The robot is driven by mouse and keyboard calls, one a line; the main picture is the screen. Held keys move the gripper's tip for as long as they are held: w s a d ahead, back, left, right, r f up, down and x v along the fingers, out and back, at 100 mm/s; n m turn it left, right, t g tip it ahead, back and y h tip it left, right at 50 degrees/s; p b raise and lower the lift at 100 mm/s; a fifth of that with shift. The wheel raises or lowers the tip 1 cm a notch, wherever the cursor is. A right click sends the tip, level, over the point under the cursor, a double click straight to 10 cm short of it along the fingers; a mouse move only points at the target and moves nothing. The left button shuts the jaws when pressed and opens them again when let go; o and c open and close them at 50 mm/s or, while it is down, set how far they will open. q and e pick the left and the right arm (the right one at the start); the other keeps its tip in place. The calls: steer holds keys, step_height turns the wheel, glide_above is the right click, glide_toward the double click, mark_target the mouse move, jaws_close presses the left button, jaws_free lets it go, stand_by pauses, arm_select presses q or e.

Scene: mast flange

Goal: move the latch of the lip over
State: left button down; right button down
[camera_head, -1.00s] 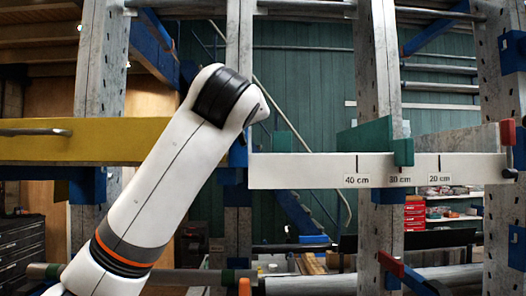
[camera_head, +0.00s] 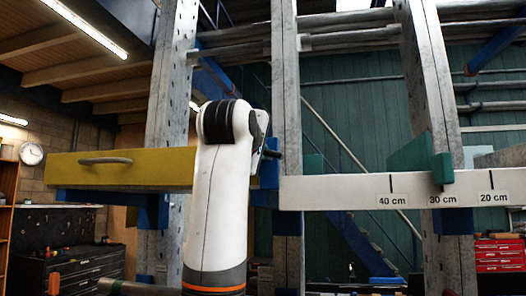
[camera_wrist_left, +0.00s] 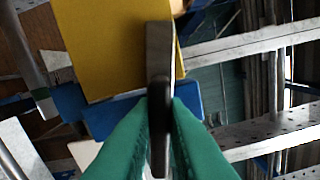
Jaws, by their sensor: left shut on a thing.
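A dark, flat metal bar (camera_wrist_left: 158,50) stands upright in the left wrist view, in front of the yellow beam's end; it looks like the latch. My left gripper (camera_wrist_left: 162,115) has its green fingers closed on the bar's lower part. In the head view my white left arm hides this gripper and most of what it holds. The yellow beam (camera_head: 120,170) has a grey handle (camera_head: 106,160) and reaches behind my arm. A white beam (camera_head: 330,192) lies right of my arm, with 40, 30 and 20 cm marks. My right gripper is in neither view.
A green block (camera_head: 441,168) sits on the white beam near the 30 cm mark. Perforated grey posts (camera_head: 285,110) stand behind the beams. A dark tool cabinet (camera_head: 85,272) is at lower left and a red drawer unit (camera_head: 500,254) at lower right.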

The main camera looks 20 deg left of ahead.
arm_select(q)
steer(key=shift+f+n, duration=0.2)
steer(key=shift+n, duration=1)
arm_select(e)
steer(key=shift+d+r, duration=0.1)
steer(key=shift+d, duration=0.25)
arm_select(q)
steer(key=shift+f+n, duration=0.1)
steer(key=shift+n, duration=0.2)
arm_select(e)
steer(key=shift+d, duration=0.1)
arm_select(q)
steer(key=c, duration=1.4)
jaws_free()
steer(key=shift+c, duration=0.2)
